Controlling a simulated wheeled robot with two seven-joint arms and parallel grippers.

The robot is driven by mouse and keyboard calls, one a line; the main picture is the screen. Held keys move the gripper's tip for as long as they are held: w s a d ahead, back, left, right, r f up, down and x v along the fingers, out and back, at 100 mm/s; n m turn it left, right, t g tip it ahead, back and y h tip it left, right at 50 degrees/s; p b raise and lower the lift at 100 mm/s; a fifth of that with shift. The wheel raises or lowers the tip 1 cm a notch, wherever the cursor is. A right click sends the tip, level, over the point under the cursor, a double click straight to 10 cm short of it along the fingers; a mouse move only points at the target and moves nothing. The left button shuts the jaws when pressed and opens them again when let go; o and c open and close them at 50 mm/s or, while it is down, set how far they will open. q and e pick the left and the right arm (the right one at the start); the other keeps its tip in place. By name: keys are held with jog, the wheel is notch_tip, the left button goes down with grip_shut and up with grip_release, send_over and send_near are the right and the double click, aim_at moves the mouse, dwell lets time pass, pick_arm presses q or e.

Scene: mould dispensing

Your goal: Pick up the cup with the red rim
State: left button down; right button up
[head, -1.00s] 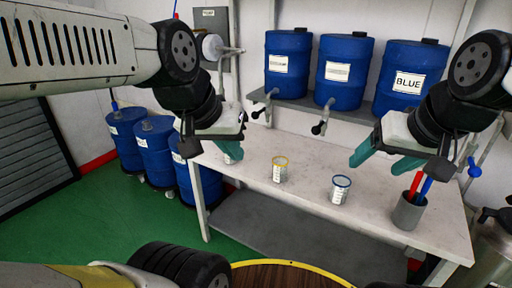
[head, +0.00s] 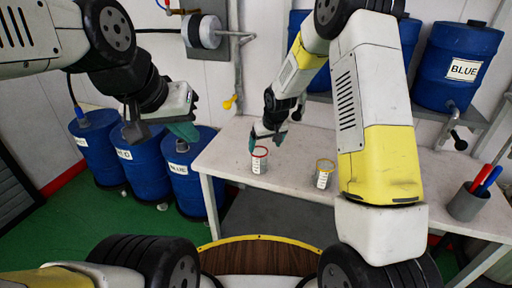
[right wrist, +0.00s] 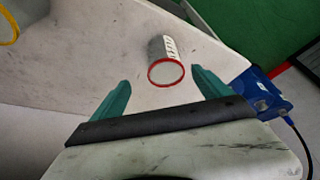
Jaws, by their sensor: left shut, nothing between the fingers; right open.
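The cup with the red rim (head: 259,160) stands on the white table near its left end in the head view. In the right wrist view the red-rimmed cup (right wrist: 165,66) lies ahead of and between the two teal fingers, apart from them. My right gripper (head: 264,138) is open and empty, just behind and above the cup; its fingers also show in the right wrist view (right wrist: 160,98). My left gripper (head: 190,122) is shut and empty, in the air left of the table, above the blue barrels.
A yellow-rimmed cup (head: 325,173) stands to the right on the table (head: 290,185); its rim also shows in the right wrist view (right wrist: 8,24). A grey holder (head: 467,204) with red and blue pens is at the right. Blue barrels (head: 462,66) sit on the shelf above.

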aim_at(258, 159)
jog(key=x, duration=0.8)
jog(key=a+x, duration=0.1)
jog(key=x, duration=0.3)
jog(key=shift+w, duration=0.15)
jog(key=c, duration=1.4)
jog(key=shift+r, duration=0.1)
jog(key=shift+c, duration=0.2)
